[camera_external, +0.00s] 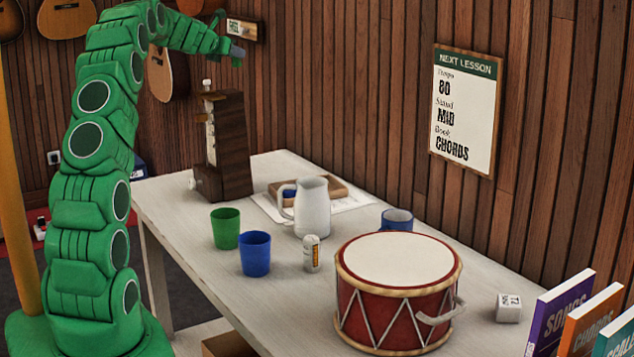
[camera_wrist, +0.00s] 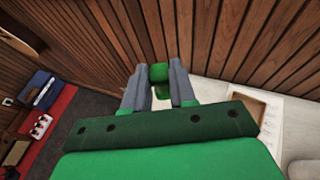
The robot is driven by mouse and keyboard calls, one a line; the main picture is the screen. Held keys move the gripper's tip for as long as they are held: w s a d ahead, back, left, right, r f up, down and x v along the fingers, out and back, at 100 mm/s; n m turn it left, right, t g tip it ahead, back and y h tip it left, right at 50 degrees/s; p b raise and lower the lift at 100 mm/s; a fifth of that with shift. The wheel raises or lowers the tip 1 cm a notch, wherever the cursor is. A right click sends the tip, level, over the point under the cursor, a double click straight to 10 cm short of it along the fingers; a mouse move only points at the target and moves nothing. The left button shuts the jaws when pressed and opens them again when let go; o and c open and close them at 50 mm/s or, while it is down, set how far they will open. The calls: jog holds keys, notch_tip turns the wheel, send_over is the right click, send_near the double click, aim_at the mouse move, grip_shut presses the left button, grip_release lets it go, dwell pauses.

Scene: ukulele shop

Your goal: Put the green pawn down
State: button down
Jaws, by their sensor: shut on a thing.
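The green pawn (camera_wrist: 158,71) is between the two grey fingers of my gripper (camera_wrist: 159,82) in the wrist view, and the gripper is shut on it. The fingers hide part of the pawn's sides. In the external view my gripper (camera_external: 236,52) is high up at the upper left, in front of the wooden wall. A bit of the green pawn (camera_external: 237,62) shows at its tip. The pawn is in the air, well above the white table (camera_external: 180,225) and above the metronome's height.
A brown metronome (camera_external: 232,150) stands at the table's far left end.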

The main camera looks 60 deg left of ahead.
jog(key=w+d+f+m+h, duration=0.25)
jog(key=w+d+f, duration=0.2)
jog(key=d, duration=0.25)
jog(key=w+d+f+m+t+h, duration=0.1)
jog(key=w+d+f+m+h, duration=0.15)
jog(key=w+d, duration=0.4)
jog(key=w+d+f+m+h, duration=0.2)
jog(key=w+d+f+h, duration=0.1)
jog(key=w+d+f, duration=0.3)
jog(key=w+d+f+m+g+h, duration=0.15)
jog(key=d+f, duration=0.25)
jog(key=d, duration=0.5)
jog(key=d+f+m+g+h, duration=0.1)
jog(key=d+f+m+h, duration=0.25)
jog(key=d, duration=0.45)
jog(key=w+d+f+m+g+h, duration=0.1)
jog(key=d+f+m+h, duration=0.1)
jog(key=d+f, duration=0.5)
jog(key=shift+s+d+f, duration=0.1)
jog(key=shift+d+f, duration=0.2)
jog(key=shift+f, duration=1)
jog(key=shift+w+d+f, duration=0.1)
jog(key=shift+d+f, duration=0.15)
jog(key=shift+f, duration=1.1)
jog(key=shift+s+d+f, duration=0.1)
jog(key=shift+d+f, duration=0.2)
jog(key=shift+f, duration=1)
jog(key=shift+f, duration=0.15)
jog(key=c, duration=0.9)
grip_release()
